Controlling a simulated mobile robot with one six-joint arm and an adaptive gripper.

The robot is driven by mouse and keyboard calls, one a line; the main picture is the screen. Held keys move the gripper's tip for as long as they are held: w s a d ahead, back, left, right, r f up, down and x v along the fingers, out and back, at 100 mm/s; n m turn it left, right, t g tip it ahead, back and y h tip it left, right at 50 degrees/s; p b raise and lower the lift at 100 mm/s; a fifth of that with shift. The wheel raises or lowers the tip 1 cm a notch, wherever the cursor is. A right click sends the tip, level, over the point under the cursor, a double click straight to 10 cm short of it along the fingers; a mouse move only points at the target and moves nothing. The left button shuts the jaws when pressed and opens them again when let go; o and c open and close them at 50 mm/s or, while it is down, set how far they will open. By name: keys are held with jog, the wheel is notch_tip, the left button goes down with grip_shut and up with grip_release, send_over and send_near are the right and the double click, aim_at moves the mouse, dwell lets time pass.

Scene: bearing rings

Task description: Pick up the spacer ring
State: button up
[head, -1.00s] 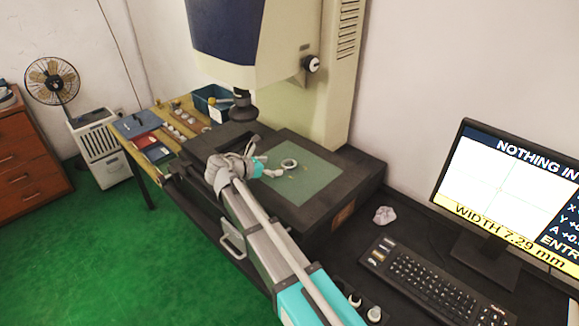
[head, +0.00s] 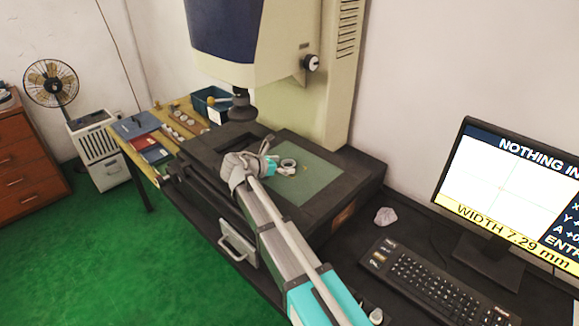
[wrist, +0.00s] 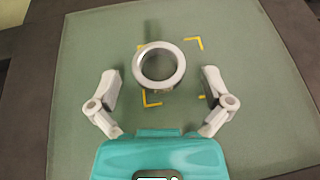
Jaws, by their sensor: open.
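The spacer ring (wrist: 178,80) is a shiny metal ring on the green plate (wrist: 85,50), in the upper middle of the wrist view, inside yellow corner marks. In the head view the ring (head: 289,162) shows on the plate just beyond my gripper. My gripper (wrist: 160,82) is open, with one finger to the left of the ring and one to the right. The fingers are apart from the ring, with a wide gap on each side. In the head view my gripper (head: 284,168) is low over the plate, beside the ring; its exact height is hard to tell.
The measuring machine's lens (head: 242,108) hangs behind and left of the ring. A monitor (head: 510,185) and keyboard (head: 430,283) are at right. A side table (head: 160,135) holds several small items. The plate around the ring is mostly clear.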

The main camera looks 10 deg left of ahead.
jog(key=c, duration=1.2)
jog(key=shift+r, duration=0.15)
notch_tip(320, 180, up, 2)
jog(key=shift+r+p, duration=0.1)
jog(key=shift+p, duration=1.1)
jog(key=r+p+v, duration=0.2)
jog(key=p+v, duration=0.3)
jog(key=v, duration=0.3)
jog(key=w+d+r+p+v, duration=0.1)
jog(key=p+v, duration=0.4)
jog(key=v, duration=0.4)
jog(key=shift+r+p, duration=0.3)
jog(key=shift+r, duration=0.15)
jog(key=shift+d, duration=0.15)
